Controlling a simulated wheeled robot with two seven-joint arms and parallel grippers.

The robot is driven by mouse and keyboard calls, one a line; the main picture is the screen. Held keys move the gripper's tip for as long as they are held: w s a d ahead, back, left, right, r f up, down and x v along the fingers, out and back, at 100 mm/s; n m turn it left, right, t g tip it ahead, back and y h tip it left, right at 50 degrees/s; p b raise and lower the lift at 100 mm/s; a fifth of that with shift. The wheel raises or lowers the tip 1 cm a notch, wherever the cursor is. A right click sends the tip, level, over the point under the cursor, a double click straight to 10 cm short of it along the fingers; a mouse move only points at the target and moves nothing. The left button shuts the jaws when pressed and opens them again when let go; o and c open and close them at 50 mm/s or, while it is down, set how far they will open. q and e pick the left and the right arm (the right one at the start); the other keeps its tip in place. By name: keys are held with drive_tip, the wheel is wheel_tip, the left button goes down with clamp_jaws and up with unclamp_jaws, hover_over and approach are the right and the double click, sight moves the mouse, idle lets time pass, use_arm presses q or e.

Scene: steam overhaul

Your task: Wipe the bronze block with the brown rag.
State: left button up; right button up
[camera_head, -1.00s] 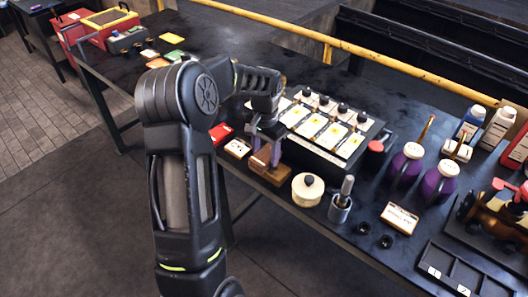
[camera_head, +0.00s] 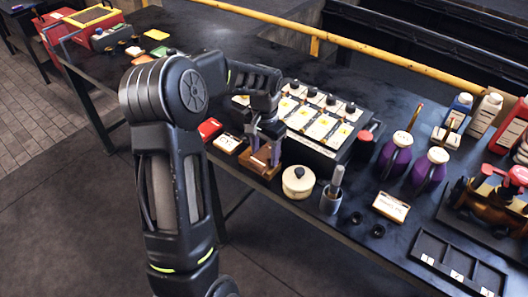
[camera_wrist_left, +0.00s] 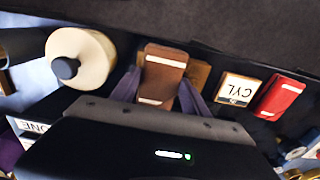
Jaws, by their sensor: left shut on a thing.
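My left gripper (camera_head: 265,152) is shut on a reddish-brown piece with pale stripes, which looks like the folded brown rag (camera_wrist_left: 163,72). It is between the two purple-grey fingers in the left wrist view. The bronze block (camera_head: 249,163), a low brown block on the bench, is right under the fingertips in the head view. In the left wrist view a tan part of the block (camera_wrist_left: 199,73) shows behind the rag. The rag seems to be on or just above the block's top; contact is hard to tell. My right gripper is not in view.
A cream round pot (camera_head: 298,182) stands close right of the block, then a grey cup with a handle (camera_head: 331,198). A CYL card (camera_head: 227,143) and red box (camera_head: 209,129) lie left. Purple bottles (camera_head: 395,155) are further right.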

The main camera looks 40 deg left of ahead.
use_arm(q)
drive_tip(key=shift+d+f+b, duration=0.2)
drive_tip(key=shift+d+b, duration=0.2)
drive_tip(key=shift+d, duration=1.4)
wheel_tip(320, 180, up, 6)
drive_tip(key=p, duration=0.4)
drive_tip(key=shift+f, duration=0.15)
drive_tip(key=shift+r, duration=0.2)
drive_tip(key=shift+r, duration=0.1)
wheel_tip(320, 180, up, 3)
drive_tip(key=shift+f+p, duration=0.1)
drive_tip(key=shift+p, duration=0.9)
